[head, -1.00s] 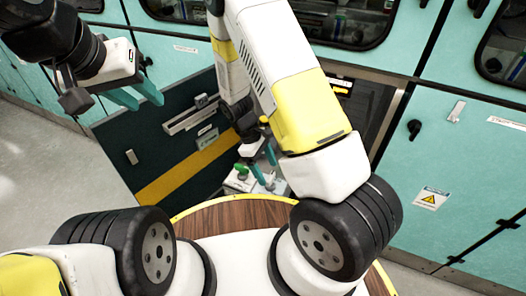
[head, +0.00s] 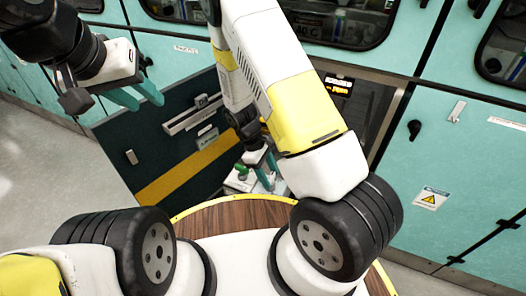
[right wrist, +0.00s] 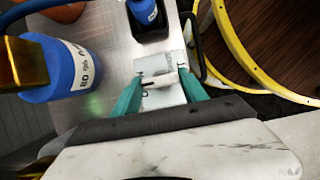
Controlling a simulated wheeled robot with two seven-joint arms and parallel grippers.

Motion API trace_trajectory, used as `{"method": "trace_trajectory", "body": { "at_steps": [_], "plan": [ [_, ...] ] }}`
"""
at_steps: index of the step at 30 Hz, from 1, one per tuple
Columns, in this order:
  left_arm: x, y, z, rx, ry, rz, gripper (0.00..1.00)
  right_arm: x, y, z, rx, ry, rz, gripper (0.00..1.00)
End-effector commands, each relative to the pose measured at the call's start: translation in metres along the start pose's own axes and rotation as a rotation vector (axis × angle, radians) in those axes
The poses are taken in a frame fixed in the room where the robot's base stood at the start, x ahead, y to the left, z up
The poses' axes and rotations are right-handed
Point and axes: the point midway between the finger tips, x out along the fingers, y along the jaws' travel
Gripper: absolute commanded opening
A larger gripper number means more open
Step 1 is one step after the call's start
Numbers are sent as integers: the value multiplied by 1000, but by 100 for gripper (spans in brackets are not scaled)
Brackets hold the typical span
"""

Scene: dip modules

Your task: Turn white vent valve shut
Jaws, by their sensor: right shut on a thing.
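The white vent valve (right wrist: 161,80) shows in the right wrist view as a small white handle on a pale labelled plate (right wrist: 160,66). My right gripper (right wrist: 158,90) has its teal fingers on either side of this handle and is shut on it. In the head view my right gripper (head: 265,178) is low in front of the dark opening, and I cannot make out the valve there. My left gripper (head: 137,97) is open and empty, raised at the upper left, well away from the valve.
A blue labelled cylinder (right wrist: 62,68) stands left of the valve, and a smaller blue one (right wrist: 144,12) sits in a black holder beyond it. A green part (head: 240,168) is beside my right gripper. A dark open panel (head: 150,150) with a yellow stripe stands at left.

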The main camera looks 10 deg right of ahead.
Motion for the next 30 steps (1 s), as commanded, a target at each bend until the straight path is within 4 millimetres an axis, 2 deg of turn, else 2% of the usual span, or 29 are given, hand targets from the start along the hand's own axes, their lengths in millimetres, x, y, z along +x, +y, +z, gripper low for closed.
{"method": "trace_trajectory", "body": {
  "at_steps": [11,30],
  "plan": [
    [0,0,0,0,0,0,36,0,2,0,141,2,-59,10],
    [0,0,0,0,0,0,36,0,6,2,689,2,-286,10]
  ]
}}
